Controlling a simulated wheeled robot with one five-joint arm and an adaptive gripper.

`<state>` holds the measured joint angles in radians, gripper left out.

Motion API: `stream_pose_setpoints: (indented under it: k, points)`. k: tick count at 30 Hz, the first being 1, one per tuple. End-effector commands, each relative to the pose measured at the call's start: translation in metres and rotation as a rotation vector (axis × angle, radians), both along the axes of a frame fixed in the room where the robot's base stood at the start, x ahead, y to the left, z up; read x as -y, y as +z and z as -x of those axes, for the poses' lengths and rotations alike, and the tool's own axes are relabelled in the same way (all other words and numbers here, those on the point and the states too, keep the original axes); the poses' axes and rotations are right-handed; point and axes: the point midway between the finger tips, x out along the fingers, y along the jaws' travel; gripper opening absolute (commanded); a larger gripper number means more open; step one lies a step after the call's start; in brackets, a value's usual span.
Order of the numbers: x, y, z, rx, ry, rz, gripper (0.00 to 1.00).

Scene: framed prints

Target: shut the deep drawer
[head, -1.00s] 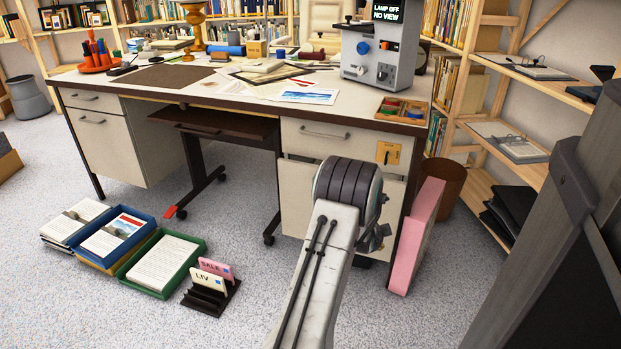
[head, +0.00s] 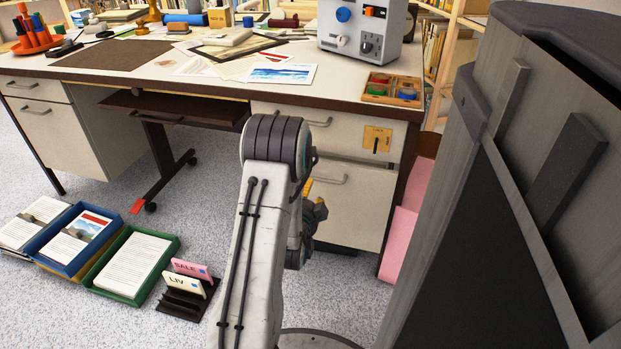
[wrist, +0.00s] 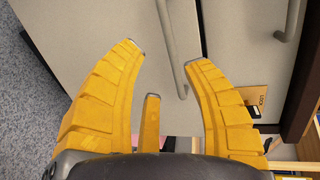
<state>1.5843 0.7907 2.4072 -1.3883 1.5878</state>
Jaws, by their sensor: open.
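The desk's right pedestal has a shallow upper drawer (head: 285,112) and a deep drawer (head: 350,205) below it, both pale with bar handles. The deep drawer's front is partly hidden by my arm; how far it stands out is hard to tell. My gripper (head: 308,188) is low in front of this drawer, mostly hidden behind my arm's joint. In the wrist view my gripper (wrist: 165,56) has its yellow fingers spread, empty, facing the deep drawer's front (wrist: 110,28). The deep drawer's handle (wrist: 176,50) runs between and beyond the fingertips; contact is not clear.
A pink panel (head: 405,215) stands right of the pedestal. A yellow plate (head: 377,139) is on the upper drawer. Paper trays (head: 136,262) and a black card rack (head: 188,297) are on the floor at left.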

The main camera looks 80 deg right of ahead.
Motion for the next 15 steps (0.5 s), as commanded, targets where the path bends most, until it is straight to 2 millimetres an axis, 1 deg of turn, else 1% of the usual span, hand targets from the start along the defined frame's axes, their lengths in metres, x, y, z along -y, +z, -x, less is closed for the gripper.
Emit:
stream_pose_setpoints:
  k: [4,8,15]
  points:
    - [0.008,0.006,0.0,0.002,0.0,0.036,0.45]
    - [0.02,0.004,0.0,0.002,0.0,0.039,0.45]
    - [0.048,-0.003,0.001,0.002,0.0,0.038,0.45]
